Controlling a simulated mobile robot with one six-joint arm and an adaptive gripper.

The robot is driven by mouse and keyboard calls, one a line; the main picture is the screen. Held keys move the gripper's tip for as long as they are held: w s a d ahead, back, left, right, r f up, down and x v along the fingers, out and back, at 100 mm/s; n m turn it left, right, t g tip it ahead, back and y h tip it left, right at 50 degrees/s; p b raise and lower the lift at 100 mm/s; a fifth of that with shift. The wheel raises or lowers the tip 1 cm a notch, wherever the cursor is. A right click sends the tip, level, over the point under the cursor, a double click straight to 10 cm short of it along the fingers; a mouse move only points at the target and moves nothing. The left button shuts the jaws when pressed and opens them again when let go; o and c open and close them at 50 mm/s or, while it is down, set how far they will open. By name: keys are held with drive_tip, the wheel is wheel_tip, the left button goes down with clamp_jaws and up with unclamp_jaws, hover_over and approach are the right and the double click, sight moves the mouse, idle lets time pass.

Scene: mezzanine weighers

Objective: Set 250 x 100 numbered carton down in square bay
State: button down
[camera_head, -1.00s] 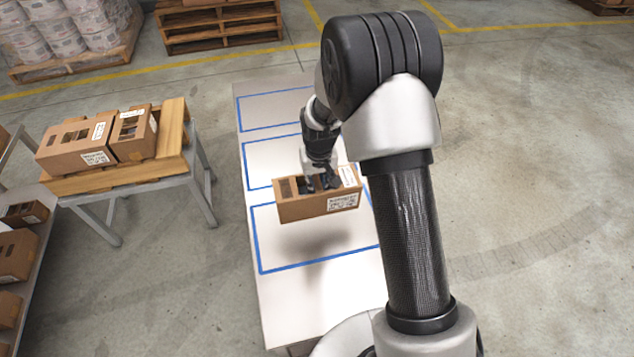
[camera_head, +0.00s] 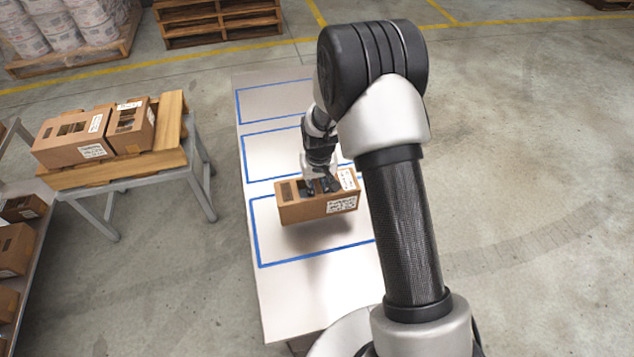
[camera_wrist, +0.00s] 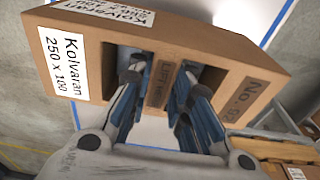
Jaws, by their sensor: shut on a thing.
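The brown numbered carton (camera_head: 300,211) has openings in its top and white labels; in the wrist view (camera_wrist: 224,92) one reads "Kolvaran 250 x 100". My gripper (camera_head: 320,184) is shut on the carton's middle bar, its fingers reaching into the openings on both sides in the wrist view (camera_wrist: 161,82). The carton hangs level over the back part of the nearest blue-outlined bay (camera_head: 275,248), with its shadow beneath. The bay's far right corner is hidden behind my arm.
The white table (camera_head: 295,305) carries two more outlined bays, middle (camera_head: 262,165) and far (camera_head: 262,106), both empty where visible. Left, a stand with a wooden pallet (camera_head: 170,140) holds two cartons (camera_head: 75,140). A shelf with cartons (camera_head: 15,250) stands at lower left.

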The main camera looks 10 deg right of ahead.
drive_tip(key=shift+f, duration=2.95)
drive_tip(key=shift+f, duration=0.3)
drive_tip(key=c, duration=1.4)
unclamp_jaws()
